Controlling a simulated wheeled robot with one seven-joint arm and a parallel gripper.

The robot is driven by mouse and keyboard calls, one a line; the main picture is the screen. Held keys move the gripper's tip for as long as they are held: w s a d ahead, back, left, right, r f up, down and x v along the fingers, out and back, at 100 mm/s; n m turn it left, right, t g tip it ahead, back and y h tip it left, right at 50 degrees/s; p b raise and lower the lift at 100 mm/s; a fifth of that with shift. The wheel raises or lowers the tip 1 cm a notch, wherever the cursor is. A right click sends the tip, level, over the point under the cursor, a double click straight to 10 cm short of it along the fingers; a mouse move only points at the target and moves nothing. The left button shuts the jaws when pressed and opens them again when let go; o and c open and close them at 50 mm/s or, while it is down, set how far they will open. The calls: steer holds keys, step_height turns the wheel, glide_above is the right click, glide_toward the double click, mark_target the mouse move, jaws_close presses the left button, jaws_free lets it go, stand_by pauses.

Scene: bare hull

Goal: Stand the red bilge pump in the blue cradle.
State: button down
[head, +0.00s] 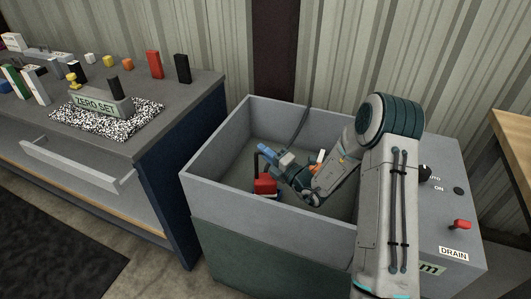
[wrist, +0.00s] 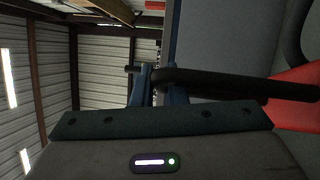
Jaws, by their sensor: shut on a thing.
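The red bilge pump (head: 264,184) is inside the grey open-topped tank, low near its front left wall. A black pipe rises from its red body. My gripper (head: 266,151) reaches down into the tank, its blue fingers at the pipe's upper end. In the wrist view, my gripper (wrist: 152,84) is shut on the black pipe, which runs right to the red pump body (wrist: 295,95). The blue cradle cannot be clearly made out. Whether the pump touches the tank floor cannot be told.
The grey tank's walls (head: 255,215) surround the pump and gripper. A workbench (head: 190,88) at the left holds several coloured blocks and a ZERO SET block (head: 100,105).

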steer(key=shift+f, duration=0.5)
steer(key=c, duration=1.5)
jaws_free()
steer(key=shift+o, duration=0.2)
